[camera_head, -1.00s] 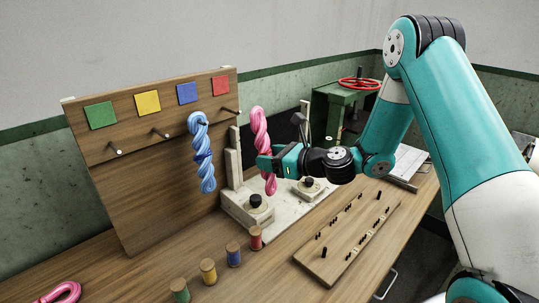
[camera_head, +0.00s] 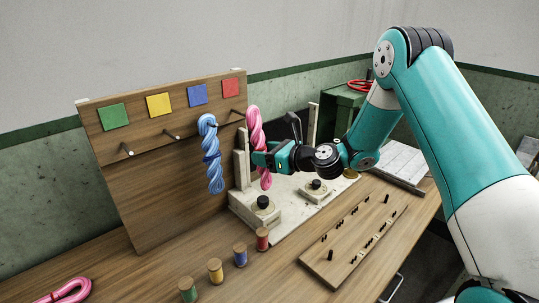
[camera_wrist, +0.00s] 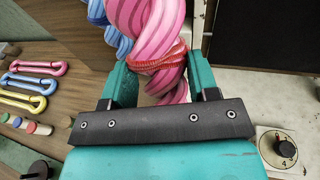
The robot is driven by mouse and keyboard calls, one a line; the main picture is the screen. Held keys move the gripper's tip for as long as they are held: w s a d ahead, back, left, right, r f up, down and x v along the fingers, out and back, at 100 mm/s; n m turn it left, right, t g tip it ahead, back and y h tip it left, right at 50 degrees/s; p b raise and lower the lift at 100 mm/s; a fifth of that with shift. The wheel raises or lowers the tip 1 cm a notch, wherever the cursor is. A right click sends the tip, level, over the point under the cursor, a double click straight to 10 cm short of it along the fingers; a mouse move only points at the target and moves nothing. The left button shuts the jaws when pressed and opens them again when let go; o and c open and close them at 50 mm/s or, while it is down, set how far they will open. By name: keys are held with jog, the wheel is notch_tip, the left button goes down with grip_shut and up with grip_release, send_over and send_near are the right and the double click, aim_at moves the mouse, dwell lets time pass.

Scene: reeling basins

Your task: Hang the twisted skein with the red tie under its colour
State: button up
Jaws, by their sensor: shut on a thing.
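A twisted pink skein (camera_head: 256,128) hangs upright in my gripper (camera_head: 262,161), just right of the peg board's edge. My gripper is shut around its middle. In the wrist view the pink skein (camera_wrist: 150,18) has a red tie (camera_wrist: 168,58) between the fingers (camera_wrist: 161,85). The red square (camera_head: 230,88) is at the right end of the board (camera_head: 150,200). The peg under it (camera_head: 237,113) is close to the left of the skein's top; whether they touch I cannot tell. A blue skein (camera_head: 210,160) hangs under the blue square (camera_head: 197,95).
The pegs under green (camera_head: 125,150) and yellow (camera_head: 170,134) are bare. A pale stand with knobs (camera_head: 262,203) is below my gripper. Several thread spools (camera_head: 240,255) stand in front. A pegged wooden plank (camera_head: 325,262) and a pink coil (camera_head: 68,291) lie on the table.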

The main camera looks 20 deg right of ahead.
jog(key=shift+w+a+f, duration=0.1)
jog(key=shift+w+a, duration=0.2)
jog(key=shift+w, duration=0.45)
jog(key=shift+w+a+f, duration=0.1)
jog(key=shift+w+a, duration=0.2)
jog(key=shift+w, duration=0.4)
jog(key=shift+w+a+f+p, duration=0.2)
jog(key=shift+w, duration=0.3)
jog(key=shift+w+a+f+p, duration=0.15)
jog(key=shift+w+a, duration=0.05)
jog(key=shift+w, duration=0.3)
jog(key=shift+w+a+f+p, duration=0.2)
jog(key=shift+w, duration=0.3)
jog(key=o, duration=1)
